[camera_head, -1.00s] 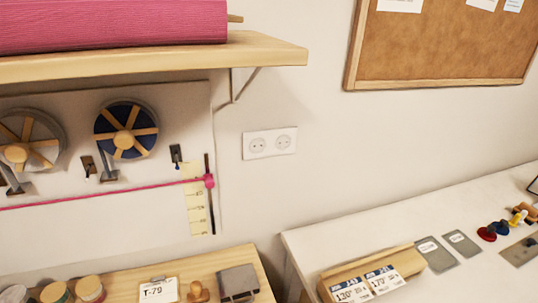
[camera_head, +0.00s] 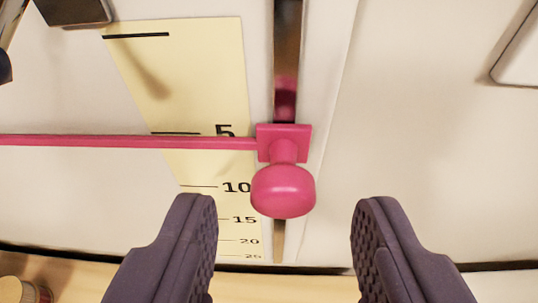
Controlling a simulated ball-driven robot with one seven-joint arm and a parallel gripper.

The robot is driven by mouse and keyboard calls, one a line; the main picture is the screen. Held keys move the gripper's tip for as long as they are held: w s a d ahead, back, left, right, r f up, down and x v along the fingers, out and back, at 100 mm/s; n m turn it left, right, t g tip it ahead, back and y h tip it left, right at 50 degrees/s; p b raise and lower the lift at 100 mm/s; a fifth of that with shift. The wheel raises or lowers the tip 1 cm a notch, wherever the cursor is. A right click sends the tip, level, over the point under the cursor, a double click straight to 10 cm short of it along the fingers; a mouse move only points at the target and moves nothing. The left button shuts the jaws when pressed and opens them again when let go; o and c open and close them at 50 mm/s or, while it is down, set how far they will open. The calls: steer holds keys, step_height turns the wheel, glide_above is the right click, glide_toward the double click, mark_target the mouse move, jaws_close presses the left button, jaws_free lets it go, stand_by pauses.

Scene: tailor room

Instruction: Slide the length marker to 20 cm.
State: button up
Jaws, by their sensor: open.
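The pink length marker (camera_head: 284,187) has a round knob, a square slider block on a vertical metal rail (camera_head: 288,50), and a thin pink bar (camera_head: 130,142) reaching left. The bar crosses the pale yellow scale (camera_head: 205,80) just below the 5 line, above the 10. The 15, 20 and 25 lines lie lower on the scale. My gripper (camera_head: 284,220) is open and empty, with one dark finger on each side of the knob, lower in the picture. The fingers appear apart from the knob.
A white panel backs the rail. A white socket plate (camera_head: 518,45) shows at the upper right. Dark metal parts (camera_head: 72,10) sit at the upper left. A wooden table edge (camera_head: 250,285) runs along the bottom, with a small round container (camera_head: 25,290) at the lower left.

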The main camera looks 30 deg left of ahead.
steer(key=shift+w+a+f, duration=0.3)
steer(key=shift+w, duration=0.65)
steer(key=shift+a, duration=0.1)
jaws_close()
step_height(320, 180, down, 16)
steer(key=b, duration=1.1)
steer(key=shift+r, duration=0.45)
jaws_free()
steer(key=p, duration=0.2)
glide_toward(279, 245)
steer(key=v, duration=0.3)
steer(key=shift+s, duration=0.1)
